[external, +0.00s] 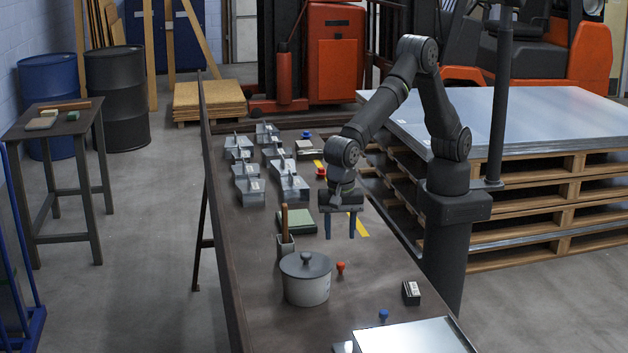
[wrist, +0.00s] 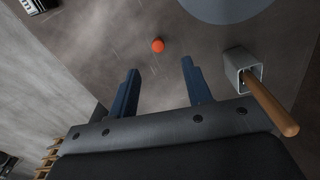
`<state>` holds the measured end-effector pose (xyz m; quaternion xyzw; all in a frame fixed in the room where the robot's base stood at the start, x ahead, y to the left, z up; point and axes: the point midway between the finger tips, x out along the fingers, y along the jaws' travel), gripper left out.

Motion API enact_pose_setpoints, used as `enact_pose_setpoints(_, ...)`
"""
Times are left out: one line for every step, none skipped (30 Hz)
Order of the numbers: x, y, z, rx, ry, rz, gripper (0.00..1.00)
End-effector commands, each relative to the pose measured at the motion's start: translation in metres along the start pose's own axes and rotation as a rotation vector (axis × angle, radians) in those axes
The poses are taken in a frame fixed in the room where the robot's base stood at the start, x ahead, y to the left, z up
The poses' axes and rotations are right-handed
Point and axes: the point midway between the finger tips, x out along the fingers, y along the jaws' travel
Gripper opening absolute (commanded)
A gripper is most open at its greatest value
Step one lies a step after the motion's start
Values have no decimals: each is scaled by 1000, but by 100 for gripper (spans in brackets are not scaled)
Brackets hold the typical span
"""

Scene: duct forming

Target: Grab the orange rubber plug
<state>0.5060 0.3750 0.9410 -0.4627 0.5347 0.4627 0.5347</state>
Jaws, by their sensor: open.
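The orange rubber plug (external: 340,267) stands on the brown bench, just right of the grey lidded pot. In the wrist view the plug (wrist: 157,45) is a small orange round shape, ahead of the fingertips and between their lines. My gripper (external: 340,232) points down over the bench, farther back than the plug and apart from it. Its two blue fingers are open and empty, and they also show in the wrist view (wrist: 160,75).
The grey lidded pot (external: 306,280) stands left of the plug. A square holder (external: 285,243) with a wooden handle stands behind the pot. A small black box (external: 411,292), a blue plug (external: 383,314) and a metal sheet (external: 415,338) lie nearer the front. Several metal duct pieces (external: 249,190) stand farther back.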

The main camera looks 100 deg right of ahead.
Motion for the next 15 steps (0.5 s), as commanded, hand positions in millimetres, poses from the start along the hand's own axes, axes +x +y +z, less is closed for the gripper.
enact_pose_setpoints(12,0,-1,0,3,3,45)
enact_pose_setpoints(18,0,-1,0,3,2,45)
enact_pose_setpoints(25,1,-1,0,3,3,45)
enact_pose_setpoints(29,1,-1,-1,3,3,45)
enact_pose_setpoints(33,0,0,-1,2,2,45)
enact_pose_setpoints(37,0,0,-1,1,1,45)
enact_pose_setpoints(39,0,0,-1,1,1,45)
enact_pose_setpoints(41,0,0,-1,1,1,45)
enact_pose_setpoints(43,0,0,-1,1,1,45)
enact_pose_setpoints(45,0,0,-1,0,0,45)
enact_pose_setpoints(46,0,0,-1,0,0,45)
enact_pose_setpoints(49,1,-1,-1,1,1,45)
enact_pose_setpoints(53,2,-2,-1,2,1,45)
enact_pose_setpoints(57,2,-3,-1,2,2,45)
enact_pose_setpoints(63,3,-4,-1,2,2,45)
